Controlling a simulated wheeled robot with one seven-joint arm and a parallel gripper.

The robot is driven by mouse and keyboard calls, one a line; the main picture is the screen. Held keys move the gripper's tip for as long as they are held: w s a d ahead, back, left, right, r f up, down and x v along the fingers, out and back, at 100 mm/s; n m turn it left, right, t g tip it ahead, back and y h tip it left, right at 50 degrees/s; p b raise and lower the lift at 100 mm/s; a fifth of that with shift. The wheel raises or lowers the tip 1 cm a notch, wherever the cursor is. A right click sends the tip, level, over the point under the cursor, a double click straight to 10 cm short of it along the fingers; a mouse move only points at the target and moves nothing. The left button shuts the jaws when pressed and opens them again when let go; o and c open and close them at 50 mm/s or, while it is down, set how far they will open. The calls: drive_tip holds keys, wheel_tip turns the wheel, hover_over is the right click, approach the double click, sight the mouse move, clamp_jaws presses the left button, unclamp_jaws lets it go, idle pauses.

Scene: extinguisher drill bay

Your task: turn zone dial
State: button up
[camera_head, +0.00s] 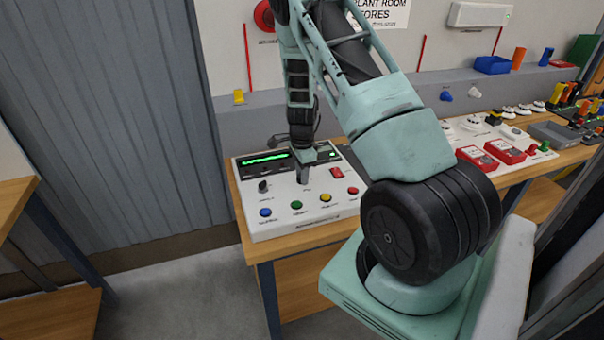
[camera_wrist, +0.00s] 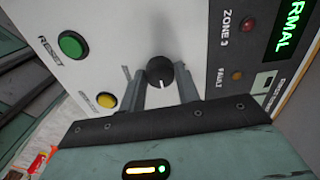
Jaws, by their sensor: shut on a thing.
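The zone dial (camera_wrist: 160,72) is a black round knob with a white pointer mark, on a light panel in the wrist view. My gripper (camera_wrist: 160,90) has one finger on each side of the knob and is shut on it. In the head view my gripper (camera_head: 303,172) points down at the middle of the white control panel (camera_head: 290,228), and the knob there is hidden behind the fingers. The panel has a dark display (camera_head: 265,162) with green marks at its top left.
Blue (camera_head: 265,212), green (camera_head: 297,205), yellow (camera_head: 326,197) and red (camera_head: 353,190) buttons line the panel's front. Another black knob (camera_head: 263,186) stands at left. Red boxes (camera_head: 502,151) lie farther right on the bench. The floor (camera_head: 185,290) in front is clear.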

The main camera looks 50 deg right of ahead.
drive_tip(key=n+b, duration=0.2)
drive_tip(key=n, duration=0.1)
drive_tip(key=shift+f, duration=0.1)
drive_tip(key=n+b, duration=0.2)
drive_tip(key=n, duration=0.4)
drive_tip(key=shift+b, duration=0.3)
drive_tip(key=n+b, duration=0.1)
drive_tip(key=n, duration=0.3)
drive_tip(key=shift+b, duration=0.3)
drive_tip(key=shift+n+b, duration=0.4)
drive_tip(key=shift+n, duration=1.7)
drive_tip(key=o, duration=1)
drive_tip(key=shift+r, duration=0.2)
